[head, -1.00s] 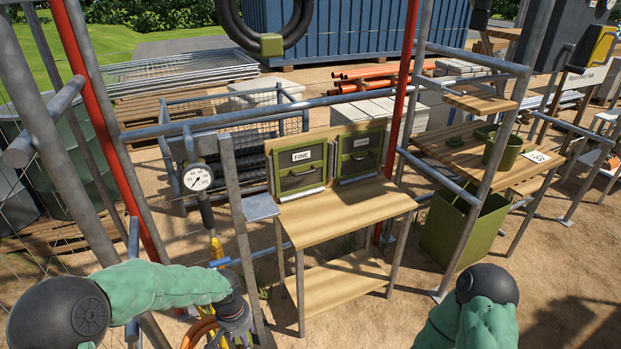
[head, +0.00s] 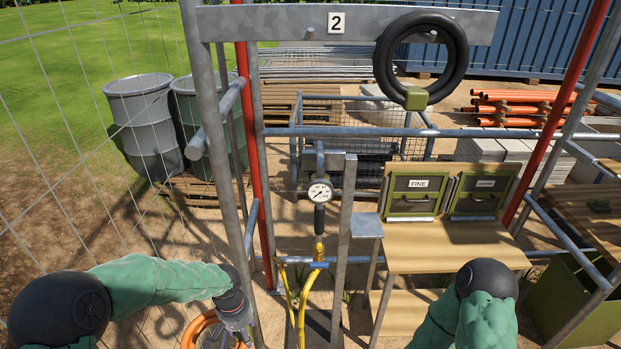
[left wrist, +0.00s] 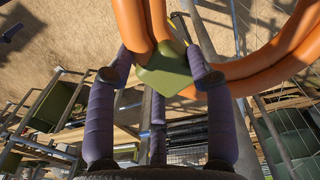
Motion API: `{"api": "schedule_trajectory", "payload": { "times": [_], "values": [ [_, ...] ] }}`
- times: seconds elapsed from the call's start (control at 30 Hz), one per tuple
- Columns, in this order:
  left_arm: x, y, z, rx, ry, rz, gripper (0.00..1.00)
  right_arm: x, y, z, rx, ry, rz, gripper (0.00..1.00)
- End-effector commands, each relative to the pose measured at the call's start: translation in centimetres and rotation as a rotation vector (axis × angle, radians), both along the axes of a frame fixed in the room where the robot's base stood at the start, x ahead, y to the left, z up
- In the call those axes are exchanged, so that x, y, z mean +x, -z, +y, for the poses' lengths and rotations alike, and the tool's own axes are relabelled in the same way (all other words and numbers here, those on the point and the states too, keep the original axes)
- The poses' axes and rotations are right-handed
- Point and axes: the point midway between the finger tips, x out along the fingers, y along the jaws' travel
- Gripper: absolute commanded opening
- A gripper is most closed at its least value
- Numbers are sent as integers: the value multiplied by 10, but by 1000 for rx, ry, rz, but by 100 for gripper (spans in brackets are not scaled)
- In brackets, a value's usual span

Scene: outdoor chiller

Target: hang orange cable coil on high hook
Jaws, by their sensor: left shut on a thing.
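The orange cable coil (head: 199,325) shows in part at the bottom left of the head view, below my left gripper (head: 240,322). In the left wrist view, my left gripper (left wrist: 166,75) is shut on the coil's green block (left wrist: 166,70), with the orange loops (left wrist: 276,62) beyond the fingers. The rest of the coil is cut off. A high galvanised rail (head: 270,22) with a "2" plate (head: 336,22) crosses the top of the head view. A small peg (head: 310,31) sticks out left of the plate. My right gripper is outside the frames.
A black coil (head: 461,55) hangs at the rail's right end. A pressure gauge (head: 320,192) on a pipe stands below the rail. Grey posts (head: 211,130) and a red pole (head: 247,130) stand ahead of my left arm. A wooden bench (head: 440,248) is at right.

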Motion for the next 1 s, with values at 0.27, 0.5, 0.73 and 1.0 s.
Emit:
{"api": "schedule_trajectory", "payload": {
  "times": [0.27, 0.5, 0.73, 1.0],
  "values": [
    [1, -68, 0, 0, 0, -2, 0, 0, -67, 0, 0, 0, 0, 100],
    [1, -118, 0, 0, 0, -2, 0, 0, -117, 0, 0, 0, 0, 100],
    [1, -165, 0, 0, 0, -2, 0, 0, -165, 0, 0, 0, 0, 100],
    [1, -220, 0, 0, 0, -2, 0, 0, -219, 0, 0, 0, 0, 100]
  ]
}}
